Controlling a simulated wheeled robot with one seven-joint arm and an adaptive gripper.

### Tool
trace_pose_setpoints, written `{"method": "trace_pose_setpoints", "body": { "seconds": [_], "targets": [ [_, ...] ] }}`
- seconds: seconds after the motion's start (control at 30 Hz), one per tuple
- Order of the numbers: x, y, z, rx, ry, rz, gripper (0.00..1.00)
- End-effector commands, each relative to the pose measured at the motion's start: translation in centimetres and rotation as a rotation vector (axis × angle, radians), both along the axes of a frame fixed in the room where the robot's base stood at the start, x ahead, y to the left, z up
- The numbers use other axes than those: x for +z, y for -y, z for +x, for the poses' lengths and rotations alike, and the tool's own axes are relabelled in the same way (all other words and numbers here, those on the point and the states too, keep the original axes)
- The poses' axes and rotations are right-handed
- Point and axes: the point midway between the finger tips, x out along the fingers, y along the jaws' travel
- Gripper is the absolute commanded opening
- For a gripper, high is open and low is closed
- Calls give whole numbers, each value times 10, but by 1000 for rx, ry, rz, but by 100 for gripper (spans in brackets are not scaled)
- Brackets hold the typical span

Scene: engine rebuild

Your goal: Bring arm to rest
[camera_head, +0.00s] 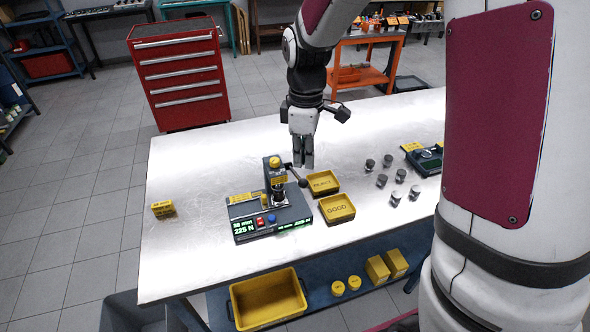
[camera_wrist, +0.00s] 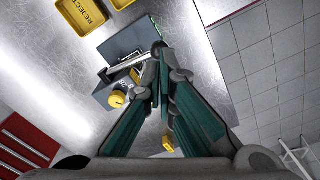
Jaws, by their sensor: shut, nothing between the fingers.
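My gripper (camera_head: 303,162) points down above the metal workbench (camera_head: 190,180), behind the press tester and the reject tray. Its fingers are together and empty. In the wrist view my gripper (camera_wrist: 163,95) shows its two dark green fingers closed, with the tester (camera_wrist: 130,50) beyond them. My arm comes in from the upper right in the head view. Nothing is held. I cannot tell the exact height of the fingertips above the bench.
The tester (camera_head: 272,215) stands at the bench front, with yellow trays marked REJECT (camera_head: 322,183) and GOOD (camera_head: 337,209) beside it. A yellow block (camera_head: 163,209) lies left. A red drawer cabinet (camera_head: 182,75) stands behind.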

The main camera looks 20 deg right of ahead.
Motion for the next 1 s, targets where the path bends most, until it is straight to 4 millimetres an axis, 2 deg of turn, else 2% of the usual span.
{"method": "trace_pose_setpoints", "body": {
  "seconds": [0.37,0.47,0.53,0.8,1.0],
  "targets": [
    [3,0,-1,-8,6,0,0],
    [15,0,-5,-50,28,1,0],
    [31,0,-12,-104,57,3,0],
    [95,0,-61,-407,200,40,0],
    [124,0,-105,-634,299,98,0]
  ]
}}
